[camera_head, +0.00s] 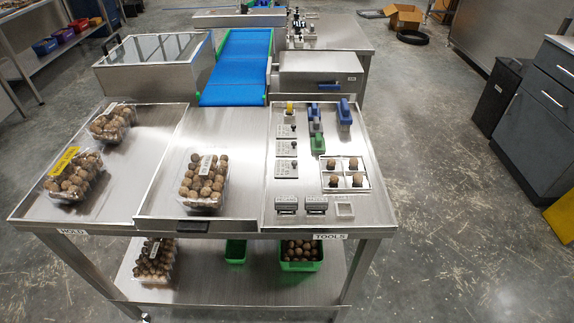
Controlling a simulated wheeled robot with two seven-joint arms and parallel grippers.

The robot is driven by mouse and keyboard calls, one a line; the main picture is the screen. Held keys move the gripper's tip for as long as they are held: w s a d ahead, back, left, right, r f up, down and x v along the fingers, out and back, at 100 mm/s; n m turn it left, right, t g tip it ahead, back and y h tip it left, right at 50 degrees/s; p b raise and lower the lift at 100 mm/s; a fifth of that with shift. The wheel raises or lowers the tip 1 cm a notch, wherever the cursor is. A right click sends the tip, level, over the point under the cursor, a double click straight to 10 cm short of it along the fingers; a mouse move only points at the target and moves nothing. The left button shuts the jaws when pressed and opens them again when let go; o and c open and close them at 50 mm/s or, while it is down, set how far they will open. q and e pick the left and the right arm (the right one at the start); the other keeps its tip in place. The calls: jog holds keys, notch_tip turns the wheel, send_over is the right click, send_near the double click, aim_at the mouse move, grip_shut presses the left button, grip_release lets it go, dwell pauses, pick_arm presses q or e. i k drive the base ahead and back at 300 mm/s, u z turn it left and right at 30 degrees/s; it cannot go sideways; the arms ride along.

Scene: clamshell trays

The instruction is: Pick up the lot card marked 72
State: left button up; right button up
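Three small grey-white cards lie in a column at the left of the tools tray: a far card (283,131), a middle card (283,149) and a near card (282,169). Each carries dark print and a small dark piece near its right side. The print is too small to read, so I cannot tell which one is marked 72. Neither of my grippers is in view.
The tools tray (375,207) also holds blue and green tools (317,125), a white holder with several brown balls (361,183) and two dark stamp-like blocks (316,204). Filled clamshells (204,181) stand on the left trays. A blue conveyor (240,70) runs behind.

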aim_at(282, 148)
jog(key=k, duration=0.5)
jog(key=u, duration=1.4)
jog(key=i, duration=1.05)
jog(key=z, duration=2)
